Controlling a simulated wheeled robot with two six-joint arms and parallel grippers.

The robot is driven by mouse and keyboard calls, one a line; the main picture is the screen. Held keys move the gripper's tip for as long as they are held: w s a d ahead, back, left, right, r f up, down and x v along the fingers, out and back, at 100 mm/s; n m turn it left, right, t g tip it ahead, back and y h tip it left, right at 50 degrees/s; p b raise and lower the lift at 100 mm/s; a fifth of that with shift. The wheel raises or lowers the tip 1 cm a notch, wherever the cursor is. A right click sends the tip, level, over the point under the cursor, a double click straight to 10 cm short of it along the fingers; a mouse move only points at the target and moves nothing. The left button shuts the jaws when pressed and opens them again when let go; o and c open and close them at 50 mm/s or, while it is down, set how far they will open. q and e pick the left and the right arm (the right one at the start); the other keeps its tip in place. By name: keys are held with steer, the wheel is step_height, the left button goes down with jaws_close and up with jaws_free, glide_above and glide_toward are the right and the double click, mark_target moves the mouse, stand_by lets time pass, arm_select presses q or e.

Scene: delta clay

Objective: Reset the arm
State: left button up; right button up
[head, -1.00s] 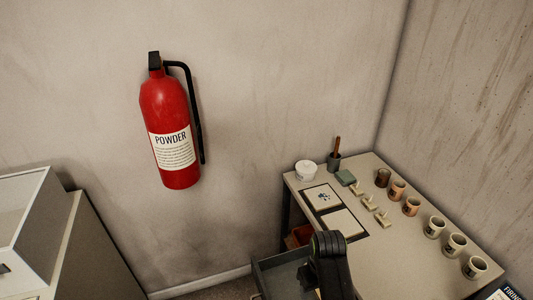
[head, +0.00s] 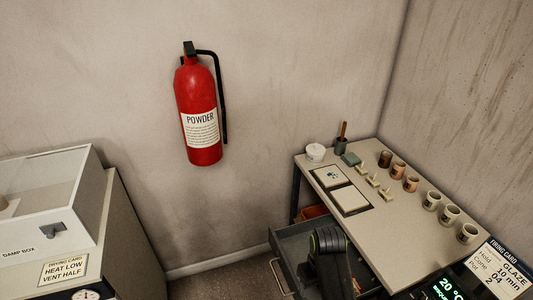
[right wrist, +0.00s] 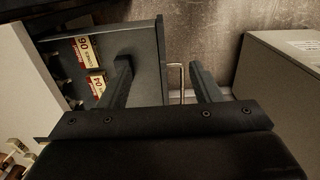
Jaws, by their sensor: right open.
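My right arm comes up from the bottom of the head view, over the open grey drawer (head: 290,247) under the table; its fingertips are hidden there. In the right wrist view my right gripper (right wrist: 160,68) is open, with nothing between its fingers in contact that I can see. The drawer's front wall (right wrist: 160,55) and metal handle (right wrist: 177,80) show between the two fingers. The left finger overlaps the drawer's inside; the right finger is past the handle. I cannot tell the height between them. My left gripper is not in view.
The drawer holds labelled cone boxes (right wrist: 90,48). The table (head: 400,232) carries several cups, tiles, a white pot (head: 315,152) and a brush holder. A damp box (head: 50,195) stands left on a cabinet. A red extinguisher (head: 198,110) hangs on the wall. Floor shows between cabinet and drawer.

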steer(key=s+d+f+m+b, duration=0.1)
steer(key=s+d+f+b, duration=0.3)
steer(key=f, duration=0.6)
steer(key=s+d+f, duration=0.1)
steer(key=s+f, duration=0.5)
steer(key=f, duration=0.5)
steer(key=s+d+f+m+b, duration=0.1)
steer(key=s+d+f+b, duration=0.2)
steer(key=f, duration=0.7)
arm_select(q)
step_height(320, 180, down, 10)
steer(key=b, duration=0.3)
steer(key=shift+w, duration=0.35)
arm_select(e)
steer(key=s+d+f+m, duration=0.1)
steer(key=s+d+f, duration=0.2)
steer(key=s, duration=0.5)
steer(key=s+d+f, duration=0.3)
steer(key=s+f, duration=0.3)
steer(key=s, duration=0.3)
steer(key=s+d+f+m+t+h, duration=0.1)
steer(key=s+d+f, duration=0.2)
steer(key=s, duration=0.6)
step_height(320, 180, down, 2)
steer(key=shift+s+f+m, duration=0.1)
steer(key=shift+s+m, duration=0.05)
steer(key=shift+m, duration=0.15)
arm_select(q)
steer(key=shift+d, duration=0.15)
